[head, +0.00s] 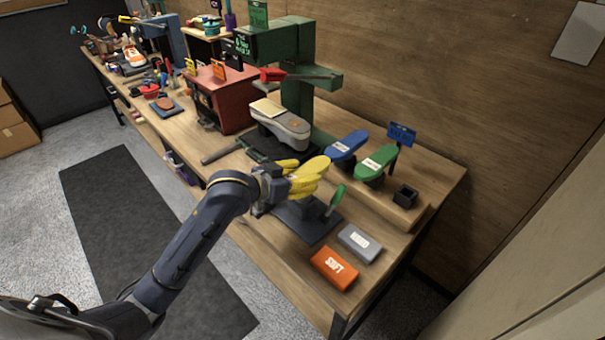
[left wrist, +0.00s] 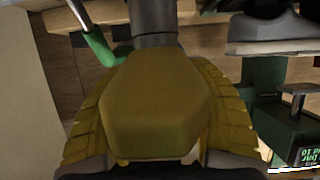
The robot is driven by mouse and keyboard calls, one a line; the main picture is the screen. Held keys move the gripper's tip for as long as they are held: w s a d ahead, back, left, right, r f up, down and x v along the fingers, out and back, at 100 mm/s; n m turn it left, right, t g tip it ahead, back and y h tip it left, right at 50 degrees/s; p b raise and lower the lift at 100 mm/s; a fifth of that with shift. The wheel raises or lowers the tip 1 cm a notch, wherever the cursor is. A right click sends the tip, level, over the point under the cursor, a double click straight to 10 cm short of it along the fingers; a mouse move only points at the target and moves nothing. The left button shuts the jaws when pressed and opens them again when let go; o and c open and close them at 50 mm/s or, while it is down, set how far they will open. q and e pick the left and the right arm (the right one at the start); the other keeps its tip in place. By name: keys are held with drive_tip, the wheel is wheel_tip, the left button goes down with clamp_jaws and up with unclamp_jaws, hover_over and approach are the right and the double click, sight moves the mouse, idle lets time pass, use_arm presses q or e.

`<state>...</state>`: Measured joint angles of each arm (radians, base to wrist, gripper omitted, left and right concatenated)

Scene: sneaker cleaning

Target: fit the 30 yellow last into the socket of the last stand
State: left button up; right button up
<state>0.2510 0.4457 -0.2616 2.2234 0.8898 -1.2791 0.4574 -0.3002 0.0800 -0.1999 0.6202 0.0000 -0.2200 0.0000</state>
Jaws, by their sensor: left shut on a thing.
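The yellow last (head: 316,167) is held in my left gripper (head: 300,176), whose yellow ribbed fingers close on both sides of it. It also fills the middle of the left wrist view (left wrist: 155,105), blunt end toward the camera. The last stand (head: 298,222) has a dark base plate on the bench and a green lever (head: 338,194). The last is over this stand. In the left wrist view, the stand's dark post (left wrist: 152,22) shows just beyond the last, beside the green lever. The last hides the socket, so I cannot tell whether they touch. My right gripper is not in view.
A blue last (head: 346,146) and a green last (head: 377,161) stand on a wooden riser behind, beside a small black block (head: 405,196). An orange box (head: 334,267) and a grey box (head: 359,242) lie at the front right.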

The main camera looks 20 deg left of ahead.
use_arm(q)
drive_tip(key=o, duration=1.7)
drive_tip(key=shift+s+a, duration=0.1)
drive_tip(key=shift+s, duration=0.05)
drive_tip(key=v, duration=1.1)
drive_tip(key=shift+s+a+r, duration=0.1)
drive_tip(key=shift+s+r, duration=0.15)
drive_tip(key=shift+s, duration=0.05)
